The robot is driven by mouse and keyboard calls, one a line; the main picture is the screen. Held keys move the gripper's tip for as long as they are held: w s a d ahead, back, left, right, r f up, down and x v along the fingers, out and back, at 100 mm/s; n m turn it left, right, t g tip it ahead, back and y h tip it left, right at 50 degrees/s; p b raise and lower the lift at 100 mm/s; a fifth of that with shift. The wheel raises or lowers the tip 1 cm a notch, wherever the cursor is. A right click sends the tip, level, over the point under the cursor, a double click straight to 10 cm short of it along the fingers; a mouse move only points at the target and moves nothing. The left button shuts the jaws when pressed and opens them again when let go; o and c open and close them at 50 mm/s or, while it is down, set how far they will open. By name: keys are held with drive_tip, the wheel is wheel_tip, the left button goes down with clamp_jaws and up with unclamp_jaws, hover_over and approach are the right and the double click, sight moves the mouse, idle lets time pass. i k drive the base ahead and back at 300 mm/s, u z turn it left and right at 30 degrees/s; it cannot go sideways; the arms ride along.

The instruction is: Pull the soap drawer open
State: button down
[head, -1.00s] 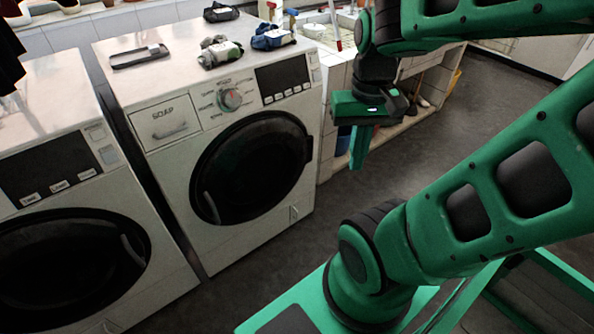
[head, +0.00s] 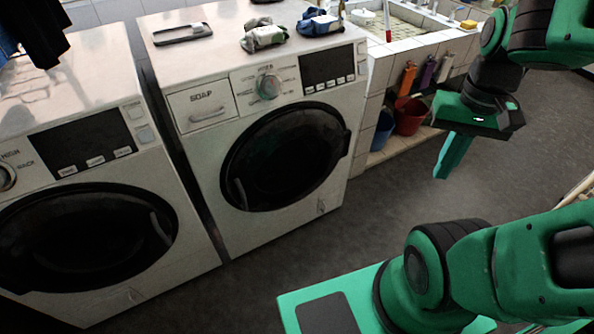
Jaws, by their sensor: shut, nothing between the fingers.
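The soap drawer (head: 205,104) is a white panel marked SOAP with a curved handle (head: 207,115), at the upper left of the right-hand washing machine's front. The drawer looks flush with the front. My gripper (head: 453,157) hangs at the right of the head view, its green fingers together and pointing down, with nothing in them. It is well to the right of the drawer, apart from the machine, in front of the tiled sink unit. The far side of the gripper is hidden.
The machine's round door (head: 285,157) is shut, below a dial (head: 269,86). Socks (head: 263,34) and a grey tray (head: 182,34) lie on top. Another washer (head: 85,180) stands at left. A blue bucket (head: 383,130) and red bucket (head: 409,116) sit under the sink. Floor ahead is clear.

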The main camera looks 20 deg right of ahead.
sight(197, 106)
drive_tip(key=u, duration=0.75)
drive_tip(key=k, duration=0.9)
drive_tip(key=u, duration=0.8)
drive_tip(key=k, duration=0.35)
drive_tip(key=i, duration=1)
drive_tip(key=z, duration=0.95)
drive_tip(key=i, duration=0.75)
drive_tip(key=z, duration=0.2)
